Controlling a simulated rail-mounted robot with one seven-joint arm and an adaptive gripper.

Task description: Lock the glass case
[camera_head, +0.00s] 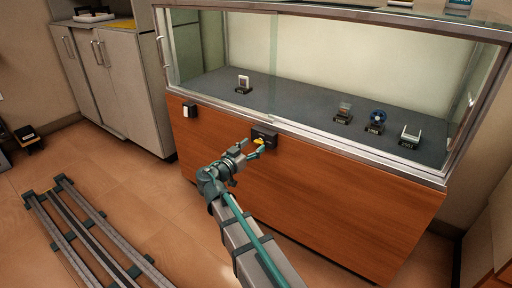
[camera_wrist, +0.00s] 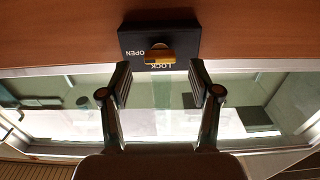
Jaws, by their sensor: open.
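The glass case (camera_head: 300,185) has a wooden lower body and a glazed upper part. A small black lock box (camera_head: 265,132) sits on its wooden front just below the glass, with a yellow-orange knob (camera_head: 259,141). In the wrist view the lock box (camera_wrist: 188,40) carries the words OPEN and LOCK, and the knob (camera_wrist: 160,56) lies about horizontal between them. My gripper (camera_head: 250,150) is open and empty in front of the lock. In the wrist view its fingers (camera_wrist: 161,85) are spread wider than the knob, apart from it.
Several small exhibits, such as a blue round one (camera_head: 377,118), stand inside the case. A small black and white box (camera_head: 189,110) is on the case front, left of the lock. Grey cabinets (camera_head: 115,85) stand at the left. Floor rails (camera_head: 85,235) run at lower left.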

